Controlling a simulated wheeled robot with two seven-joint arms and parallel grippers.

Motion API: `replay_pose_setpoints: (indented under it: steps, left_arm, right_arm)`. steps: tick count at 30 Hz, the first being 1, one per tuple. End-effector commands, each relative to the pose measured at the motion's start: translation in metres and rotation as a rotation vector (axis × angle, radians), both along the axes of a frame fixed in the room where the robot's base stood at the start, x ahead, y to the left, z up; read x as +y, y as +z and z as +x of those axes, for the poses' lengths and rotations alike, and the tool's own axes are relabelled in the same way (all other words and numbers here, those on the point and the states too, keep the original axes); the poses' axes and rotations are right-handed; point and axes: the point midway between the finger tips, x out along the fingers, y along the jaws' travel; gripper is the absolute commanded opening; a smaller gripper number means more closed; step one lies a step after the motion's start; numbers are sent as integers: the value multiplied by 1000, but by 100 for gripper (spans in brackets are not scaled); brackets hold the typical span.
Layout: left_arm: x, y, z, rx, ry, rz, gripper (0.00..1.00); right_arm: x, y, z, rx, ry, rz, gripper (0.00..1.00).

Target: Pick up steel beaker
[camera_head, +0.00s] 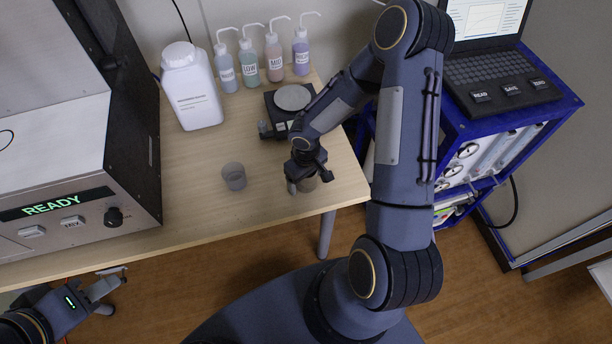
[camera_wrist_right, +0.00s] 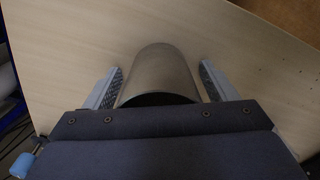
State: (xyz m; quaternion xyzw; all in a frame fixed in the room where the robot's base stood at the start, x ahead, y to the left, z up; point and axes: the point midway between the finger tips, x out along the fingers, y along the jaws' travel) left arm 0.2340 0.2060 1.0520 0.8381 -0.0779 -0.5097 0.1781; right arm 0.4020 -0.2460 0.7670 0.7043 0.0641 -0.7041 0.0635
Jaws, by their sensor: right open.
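The steel beaker (camera_wrist_right: 160,72) is a grey metal cylinder in the right wrist view. It lies between the two fingers of my right gripper (camera_wrist_right: 160,84), with a small gap on each side. In the head view the beaker (camera_head: 308,185) shows only partly behind the right gripper (camera_head: 300,182), near the table's right front corner. The right gripper is open around it, and the palm hides part of the beaker in the wrist view. My left gripper (camera_head: 116,288) is open and empty, low in front of the table at the left.
A translucent grey cup (camera_head: 234,177) stands left of the beaker on the wooden table (camera_head: 200,215). A small scale (camera_head: 290,103), a white jug (camera_head: 190,90) and several wash bottles (camera_head: 249,62) stand behind. The analyser (camera_head: 75,215) reads READY at left. A blue cart (camera_head: 520,115) stands at right.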

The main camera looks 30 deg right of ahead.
Motion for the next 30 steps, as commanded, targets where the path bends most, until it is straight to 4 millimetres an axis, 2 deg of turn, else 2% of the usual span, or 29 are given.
replay_pose_setpoints:
  steps: [2,12,14,23,26,30]
  left_arm:
    - [0,0,0,0,0,0,36]
    - [0,0,0,0,0,0,36]
    - [0,0,0,0,0,0,36]
    - [0,-1,0,0,0,0,36]
    - [0,-2,0,0,0,0,36]
    - [0,-7,0,0,0,0,36]
  right_arm:
    - [0,0,0,0,0,0,77]
    - [0,1,0,0,0,-1,33]
    - [0,1,0,-1,0,-1,27]
    - [0,4,1,-2,0,-2,27]
    - [-1,11,1,-3,-1,-2,27]
    - [0,34,2,-8,-2,-2,27]
